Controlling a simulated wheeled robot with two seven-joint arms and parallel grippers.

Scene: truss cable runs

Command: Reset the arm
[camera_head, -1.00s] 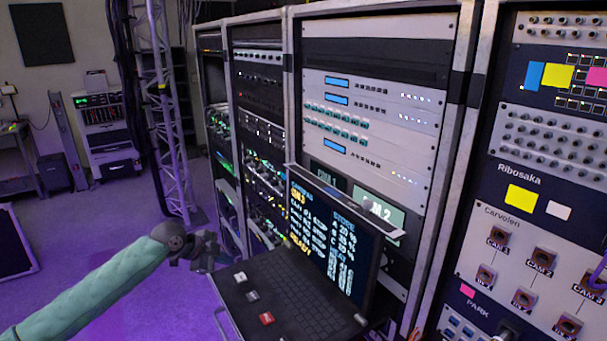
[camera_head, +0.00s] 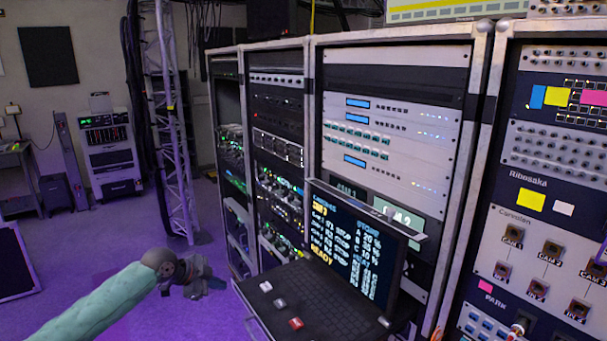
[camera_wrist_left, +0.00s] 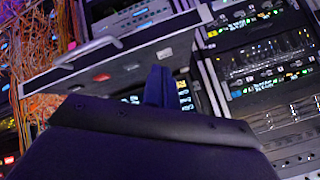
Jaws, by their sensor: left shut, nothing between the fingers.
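My left arm, in a green sleeve, comes in from the lower left of the head view. Its gripper (camera_head: 208,284) is shut and empty, left of the pull-out console (camera_head: 335,308) and apart from it in the picture. In the left wrist view the shut fingers (camera_wrist_left: 158,86) stand up in front of the console's front panel (camera_wrist_left: 125,70). My right gripper is not in view.
Tall equipment racks (camera_head: 395,125) fill the middle and right. A truss (camera_head: 172,130) stands at the left back, with open purple floor (camera_head: 95,255) before it.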

